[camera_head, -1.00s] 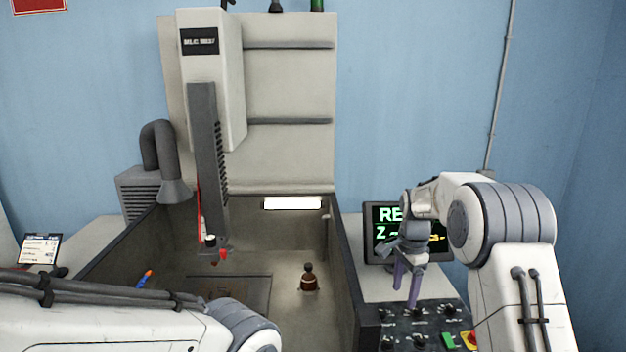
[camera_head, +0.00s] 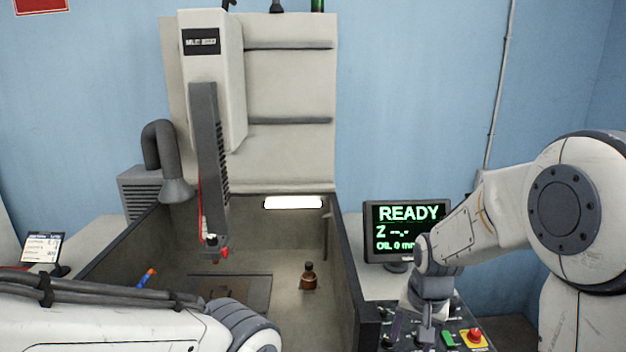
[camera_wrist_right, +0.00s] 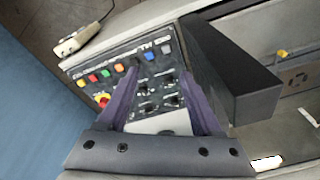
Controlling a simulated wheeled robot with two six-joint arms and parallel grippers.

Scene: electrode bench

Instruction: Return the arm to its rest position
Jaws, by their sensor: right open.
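My right arm (camera_head: 490,225) reaches in from the right in the head view, its wrist (camera_head: 432,290) bent down above the control panel (camera_head: 455,318). In the right wrist view my right gripper (camera_wrist_right: 160,82) is open, its two purple fingers apart with nothing held between them. The same panel (camera_wrist_right: 88,80) lies beyond the fingers, with coloured buttons and dark knobs. My left arm (camera_head: 110,320) lies across the lower left of the head view, and its gripper is out of the picture.
The monitor (camera_head: 408,230) reading READY stands just behind my right wrist. The panel has a red knob on yellow (camera_head: 474,337). A dark tank wall (camera_head: 345,275) is to its left.

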